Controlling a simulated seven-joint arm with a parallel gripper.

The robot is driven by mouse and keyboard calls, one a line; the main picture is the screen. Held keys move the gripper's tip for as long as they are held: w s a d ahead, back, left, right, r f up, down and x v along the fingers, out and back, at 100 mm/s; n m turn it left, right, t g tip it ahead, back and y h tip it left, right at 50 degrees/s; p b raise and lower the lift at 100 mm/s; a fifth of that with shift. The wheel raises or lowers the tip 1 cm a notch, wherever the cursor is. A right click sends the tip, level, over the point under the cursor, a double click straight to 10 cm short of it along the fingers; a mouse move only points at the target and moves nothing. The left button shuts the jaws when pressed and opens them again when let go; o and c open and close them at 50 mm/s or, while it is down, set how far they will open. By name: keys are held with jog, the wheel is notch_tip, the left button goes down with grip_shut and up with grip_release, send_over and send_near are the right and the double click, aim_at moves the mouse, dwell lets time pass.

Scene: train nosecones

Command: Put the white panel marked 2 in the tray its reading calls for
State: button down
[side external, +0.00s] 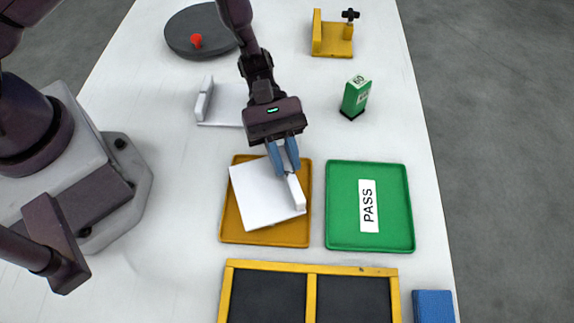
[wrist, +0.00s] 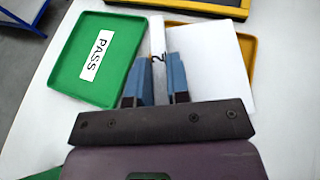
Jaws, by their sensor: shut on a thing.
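The white panel marked 2 (side external: 262,197) is an L-shaped piece with a flat plate and a raised edge. My gripper (side external: 284,168) is shut on that raised edge. The panel lies over the yellow tray (side external: 230,234), turned at an angle to it; I cannot tell if it touches the floor. The black 2 shows between my fingers (wrist: 160,76) on the panel (wrist: 215,60) in the wrist view. The green tray (side external: 342,232) with a white PASS label (side external: 368,206) is to the right and empty. Any label in the yellow tray is hidden.
Another white piece (side external: 222,104) lies behind my gripper. A green gauge-like block (side external: 356,97), a yellow fixture (side external: 331,40) and a grey disc (side external: 185,42) with a red knob (side external: 196,41) stand farther back. A yellow-framed dark bin (side external: 311,292) and blue block (side external: 433,306) are in front.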

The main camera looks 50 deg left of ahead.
notch_tip(320, 180, down, 4)
jog(key=shift+w+d+r, duration=0.1)
jog(key=shift+w+r, duration=0.05)
jog(key=shift+r, duration=0.1)
jog(key=c, duration=1.1)
grip_release()
jog(key=shift+r, duration=0.1)
jog(key=v, duration=1.2)
jog(key=s+a+r+m+t+y, duration=0.3)
jog(key=s+a+r+m+y, duration=0.1)
jog(key=r, duration=0.5)
jog(key=s+a+r+m+t+y, duration=0.4)
jog(key=s+r+m, duration=0.1)
jog(key=r, duration=0.5)
jog(key=s+a+r+m+t+y, duration=0.4)
jog(key=s+r, duration=0.1)
jog(key=r, duration=0.4)
jog(key=shift+r+y, duration=0.25)
jog(key=shift+y, duration=0.05)
jog(key=shift+s, duration=0.15)
